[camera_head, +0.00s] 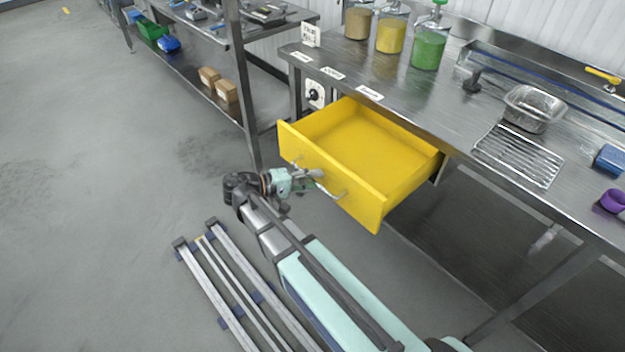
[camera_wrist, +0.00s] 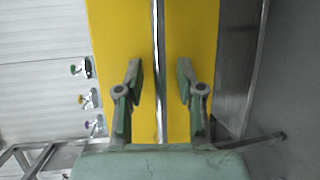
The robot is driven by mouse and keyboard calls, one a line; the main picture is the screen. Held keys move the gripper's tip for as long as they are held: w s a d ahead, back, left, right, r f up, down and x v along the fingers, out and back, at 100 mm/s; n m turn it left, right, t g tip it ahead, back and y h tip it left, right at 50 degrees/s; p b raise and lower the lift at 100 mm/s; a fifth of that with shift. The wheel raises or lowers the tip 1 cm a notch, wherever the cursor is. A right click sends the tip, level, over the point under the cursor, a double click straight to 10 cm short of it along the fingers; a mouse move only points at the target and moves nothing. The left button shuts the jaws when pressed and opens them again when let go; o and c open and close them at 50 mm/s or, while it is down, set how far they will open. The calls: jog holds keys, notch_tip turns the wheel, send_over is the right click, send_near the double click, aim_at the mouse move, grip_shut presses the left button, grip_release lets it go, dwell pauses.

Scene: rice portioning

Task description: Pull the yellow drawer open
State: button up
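The yellow drawer (camera_head: 352,194) stands pulled well out from under the steel table, and its inside looks empty. Its metal handle bar (camera_head: 332,193) runs along the front face. My gripper (camera_head: 316,174) is at the handle in the head view. In the wrist view, the drawer front (camera_wrist: 200,40) fills the middle and the handle (camera_wrist: 157,50) runs down between the two fingers of my gripper (camera_wrist: 159,82). The fingers are apart, with a visible gap on each side of the bar. The gripper hides part of the handle in the head view.
The steel table (camera_head: 440,106) carries jars of grain (camera_head: 429,50), a metal container (camera_head: 533,108), a wire rack (camera_head: 518,156) and a purple cup (camera_head: 613,201). A shelf unit (camera_head: 200,85) stands at the left.

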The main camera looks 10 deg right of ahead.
jog(key=v, duration=1.2)
jog(key=s+d+f+n+g+y+p, duration=0.1)
jog(key=s+d+f+y, duration=0.25)
jog(key=f, duration=0.55)
jog(key=s+d+f+n+g+y, duration=0.1)
jog(key=s+d+f+y, duration=0.2)
jog(key=f, duration=0.6)
jog(key=s+d+f+n+g+y+p, duration=0.1)
jog(key=s+d+f+n+y, duration=0.15)
jog(key=s+f, duration=0.45)
jog(key=s+d+f+m+g+y+p, duration=0.1)
jog(key=s+d+f+m+g+y, duration=0.1)
jog(key=s, duration=0.6)
jog(key=s+d+f+m+g+y, duration=0.2)
jog(key=s+d+f+m, duration=0.1)
jog(key=s+f, duration=0.3)
jog(key=s+d+f+m+g+y+p, duration=0.1)
jog(key=s+d+f, duration=0.3)
jog(key=s, duration=0.6)
jog(key=shift+s+d+f+m+g+y+p, duration=0.15)
jog(key=shift+s+d+m+g+y+p, duration=0.2)
jog(key=shift+m+g+y, duration=0.4)
